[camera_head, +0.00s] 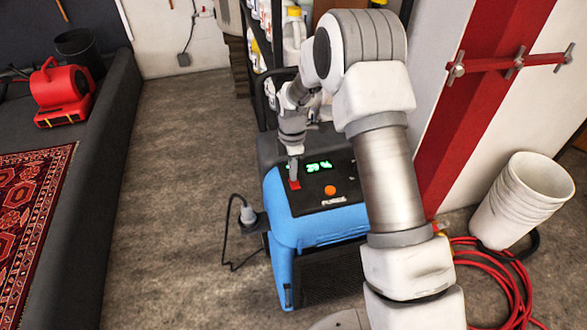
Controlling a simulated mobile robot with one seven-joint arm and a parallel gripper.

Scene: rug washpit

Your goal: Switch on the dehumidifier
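The dehumidifier (319,229) is a blue box with a black top panel, standing on the floor in the middle of the head view. A lit green display (319,167) on the panel shows a percentage, blurred, perhaps 29 %. An orange round button (330,190) sits nearer the panel's front. A small red switch (295,185) is at the panel's left. My gripper (294,179) points down at the red switch, its tips at or just above it; I cannot tell whether they touch. The fingers look closed together, with nothing held.
A plug and cable (247,214) hang at the dehumidifier's left side. Shelves with bottles (293,35) stand behind it. White stacked buckets (523,200) and a red hose (490,275) are at the right. A red blower (62,92) stands at the left. The floor left of the dehumidifier is clear.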

